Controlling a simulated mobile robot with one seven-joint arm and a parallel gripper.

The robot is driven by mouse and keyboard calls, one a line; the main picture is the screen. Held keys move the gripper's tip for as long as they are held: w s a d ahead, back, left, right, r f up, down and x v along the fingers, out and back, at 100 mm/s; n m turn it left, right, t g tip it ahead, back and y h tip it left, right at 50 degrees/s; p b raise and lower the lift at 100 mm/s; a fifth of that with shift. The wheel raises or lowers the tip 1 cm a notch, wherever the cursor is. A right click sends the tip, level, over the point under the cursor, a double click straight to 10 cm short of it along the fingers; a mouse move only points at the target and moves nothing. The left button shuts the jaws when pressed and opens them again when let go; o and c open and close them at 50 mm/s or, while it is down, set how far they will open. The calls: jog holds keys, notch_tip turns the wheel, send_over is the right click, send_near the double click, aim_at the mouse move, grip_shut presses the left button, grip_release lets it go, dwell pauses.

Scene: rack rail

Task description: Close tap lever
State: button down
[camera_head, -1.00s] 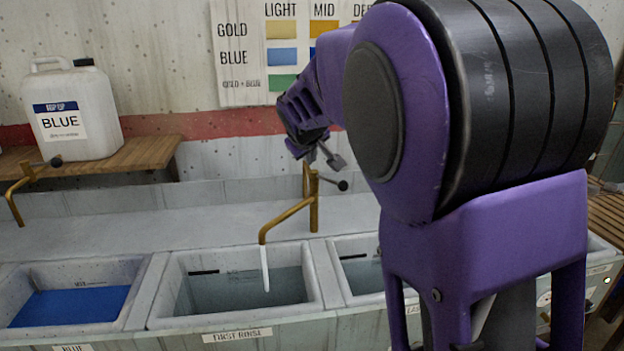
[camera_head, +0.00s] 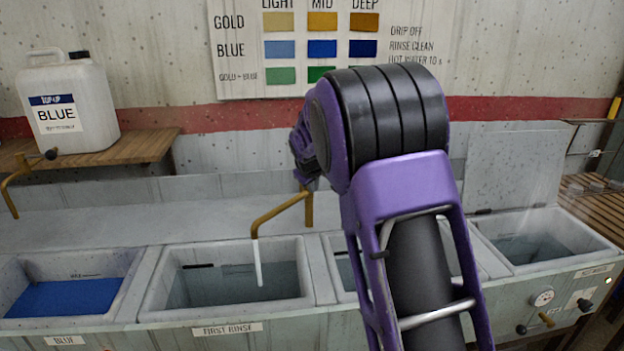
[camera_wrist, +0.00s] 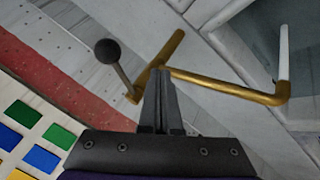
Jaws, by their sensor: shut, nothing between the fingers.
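The brass tap (camera_head: 280,211) stands behind the first rinse basin (camera_head: 230,277). A thin white stream (camera_head: 258,262) hangs from its spout into the basin. In the wrist view the tap's spout (camera_wrist: 225,88) runs right to the stream (camera_wrist: 284,52). The lever, with its black ball knob (camera_wrist: 107,52), points up and left from the tap. My gripper (camera_wrist: 160,72) is shut and empty, its tips overlapping the tap body beside the lever's base; I cannot tell whether they touch. In the head view my arm hides the lever and fingertips.
A second brass tap (camera_head: 18,182) stands at the left, behind the blue basin (camera_head: 72,298). A white jug (camera_head: 68,105) sits on a wooden shelf (camera_head: 120,153). A colour chart (camera_head: 230,62) hangs on the wall. More basins (camera_head: 532,247) lie to the right.

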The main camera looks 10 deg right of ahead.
jog(key=w+d, duration=0.1)
jog(key=w+d+r, duration=0.1)
jog(key=shift+d+r, duration=0.1)
jog(key=shift+d, duration=0.3)
jog(key=shift+d, duration=0.1)
jog(key=shift+w+d+n+p, duration=0.1)
jog(key=shift+d+n+p, duration=0.1)
jog(key=shift+n+p, duration=0.15)
